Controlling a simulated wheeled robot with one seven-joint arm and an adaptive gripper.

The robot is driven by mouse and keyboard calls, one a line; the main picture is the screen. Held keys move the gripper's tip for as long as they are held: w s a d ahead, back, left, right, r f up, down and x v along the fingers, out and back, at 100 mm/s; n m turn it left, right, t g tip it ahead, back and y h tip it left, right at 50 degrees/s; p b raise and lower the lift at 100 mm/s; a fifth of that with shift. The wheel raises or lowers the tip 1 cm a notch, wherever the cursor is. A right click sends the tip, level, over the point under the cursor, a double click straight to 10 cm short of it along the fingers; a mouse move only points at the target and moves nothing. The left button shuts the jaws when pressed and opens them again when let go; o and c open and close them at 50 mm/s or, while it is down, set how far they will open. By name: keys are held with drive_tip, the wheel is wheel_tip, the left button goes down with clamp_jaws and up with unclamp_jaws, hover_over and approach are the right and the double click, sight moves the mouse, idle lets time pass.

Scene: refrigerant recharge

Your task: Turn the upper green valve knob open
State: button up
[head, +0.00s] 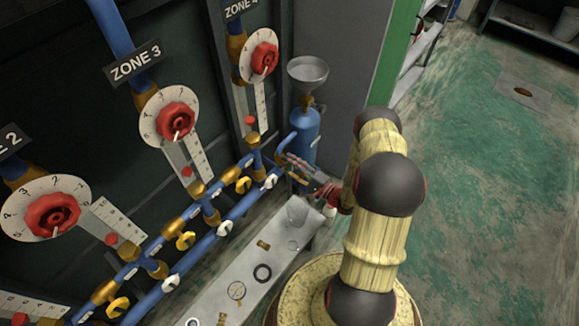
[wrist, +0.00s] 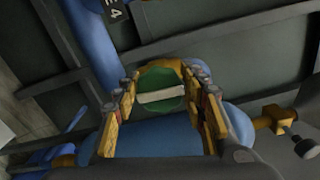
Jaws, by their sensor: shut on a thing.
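The green valve knob (wrist: 161,98) with a pale bar across its face shows in the middle of the wrist view. It sits on a brass fitting at the blue pipework. My gripper (wrist: 160,84) has its yellow-and-grey fingers on the left and right sides of the knob and is shut on it. The pale bar lies nearly level in that view. In the head view my gripper (head: 292,163) reaches the right end of the blue pipes, beside the blue cylinder. The knob itself cannot be made out there.
A blue cylinder (head: 304,136) with a metal funnel (head: 308,70) stands just behind my gripper. Yellow (head: 185,240) and white (head: 224,228) valve handles line the pipes. A low bench (head: 215,295) with small parts lies below. The green floor at right is mostly clear.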

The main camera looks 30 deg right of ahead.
drive_tip(key=shift+n, duration=0.5)
drive_tip(key=o, duration=1.2)
drive_tip(key=v, duration=1.2)
